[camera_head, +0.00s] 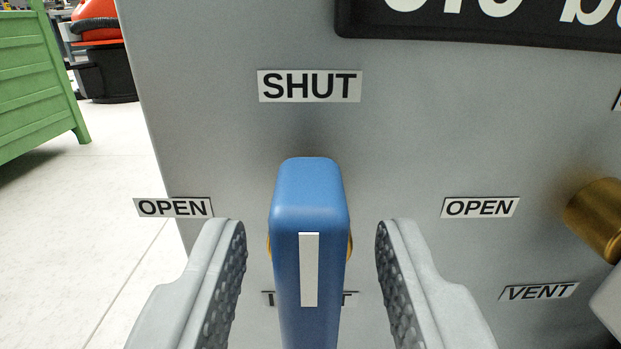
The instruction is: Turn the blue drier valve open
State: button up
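The blue drier valve handle (310,255) stands upright in the middle of the camera_head view. It has a white stripe on its face, and its upper end points at the SHUT label (310,86). An OPEN label (174,208) is to its left and another OPEN label (481,207) to its right. My gripper (311,275) is open, with one grey finger on each side of the handle and a visible gap on both sides. A brass part shows behind the handle. A label behind the handle is mostly hidden.
The grey panel (220,130) fills most of the view. A brass fitting (597,220) sticks out at the right, near a VENT label (538,292). A black sign (480,25) is at the top. A green crate (38,80) and open floor lie at the left.

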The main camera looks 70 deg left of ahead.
jog(key=shift+w+a, duration=0.25)
jog(key=shift+a, duration=0.45)
jog(key=shift+c, duration=0.2)
grip_shut()
